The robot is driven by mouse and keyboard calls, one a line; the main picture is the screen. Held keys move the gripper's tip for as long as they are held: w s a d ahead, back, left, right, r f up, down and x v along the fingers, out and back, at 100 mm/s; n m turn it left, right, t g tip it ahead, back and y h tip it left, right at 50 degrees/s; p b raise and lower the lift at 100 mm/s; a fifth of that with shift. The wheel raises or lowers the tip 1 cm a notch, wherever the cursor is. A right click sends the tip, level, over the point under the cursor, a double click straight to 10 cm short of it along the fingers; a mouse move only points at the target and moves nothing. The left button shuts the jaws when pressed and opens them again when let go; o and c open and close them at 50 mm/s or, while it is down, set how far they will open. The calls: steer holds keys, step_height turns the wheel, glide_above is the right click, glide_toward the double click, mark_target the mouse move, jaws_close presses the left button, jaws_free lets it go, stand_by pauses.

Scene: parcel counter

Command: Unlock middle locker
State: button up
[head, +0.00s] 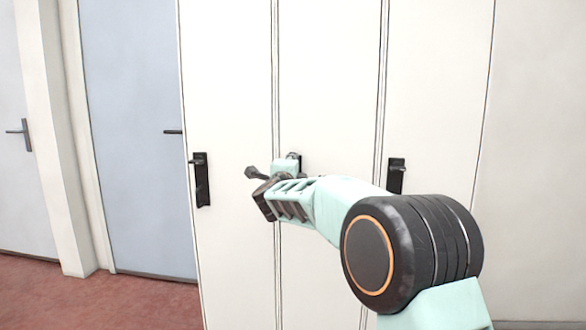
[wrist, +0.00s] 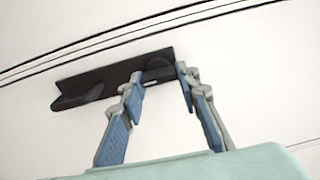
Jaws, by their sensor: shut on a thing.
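The middle locker (head: 327,90) is a tall white door, closed, between two similar doors. Its dark lock plate (head: 297,160) is mostly hidden behind my gripper (head: 272,185) in the head view. In the wrist view the dark plate (wrist: 112,80) shows a lever handle (wrist: 75,99) at its left end and a rounded lock knob (wrist: 157,71) toward its right end. The fingertips of my gripper (wrist: 163,76) are at the knob end, one on each side of it, shut on the knob. Whether the lock has turned cannot be told.
The left locker has a dark handle plate (head: 202,180). The right locker has one too (head: 396,176), close above my arm. A blue door (head: 135,120) and a grey door (head: 20,170) stand at left. Red floor (head: 100,305) at lower left is clear.

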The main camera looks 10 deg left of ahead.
steer(key=o, duration=1.2)
steer(key=shift+c, duration=0.2)
steer(key=shift+s, duration=0.1)
steer(key=s, duration=1.2)
steer(key=shift+a, duration=0.2)
steer(key=shift+w, duration=0.1)
